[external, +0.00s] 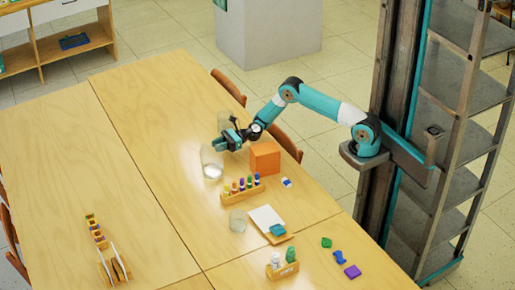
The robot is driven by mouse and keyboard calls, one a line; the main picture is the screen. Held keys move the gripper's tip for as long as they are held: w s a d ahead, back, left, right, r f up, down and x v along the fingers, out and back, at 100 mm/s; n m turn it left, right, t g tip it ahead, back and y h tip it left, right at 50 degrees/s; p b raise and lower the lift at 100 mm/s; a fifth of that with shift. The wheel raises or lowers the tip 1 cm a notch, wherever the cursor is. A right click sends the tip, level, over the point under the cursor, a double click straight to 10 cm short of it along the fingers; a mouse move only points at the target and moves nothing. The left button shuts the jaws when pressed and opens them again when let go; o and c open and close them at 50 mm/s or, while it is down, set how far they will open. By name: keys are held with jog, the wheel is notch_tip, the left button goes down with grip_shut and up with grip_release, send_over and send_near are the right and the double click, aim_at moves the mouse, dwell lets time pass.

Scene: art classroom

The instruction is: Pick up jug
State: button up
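A clear, see-through vessel that looks like the jug (212,166) stands upright on the wooden table, just below and left of my gripper in the picture. My gripper (222,143) is low over the table, reaching left from the arm, close to the vessel's upper part. Another clear glass shape (224,120) shows right behind my gripper and is partly hidden by it. I cannot tell whether my fingers are open or shut, or whether they touch either vessel.
An orange box (265,158) stands just right of my gripper. In front are a wooden rack of coloured bottles (242,192), a small clear cup (238,221) and a white pad (266,219). Chairs line the far edge. The table's left middle is clear.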

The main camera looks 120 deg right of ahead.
aim_at(204, 153)
jog(key=shift+s+f+m, duration=0.1)
jog(key=shift+f+m, duration=0.2)
jog(key=shift+f, duration=0.4)
jog(key=shift+w, duration=0.25)
jog(key=w, duration=0.7)
jog(key=shift+a+r, duration=0.1)
jog(key=shift+a, duration=0.05)
jog(key=shift+s, duration=0.1)
grip_shut()
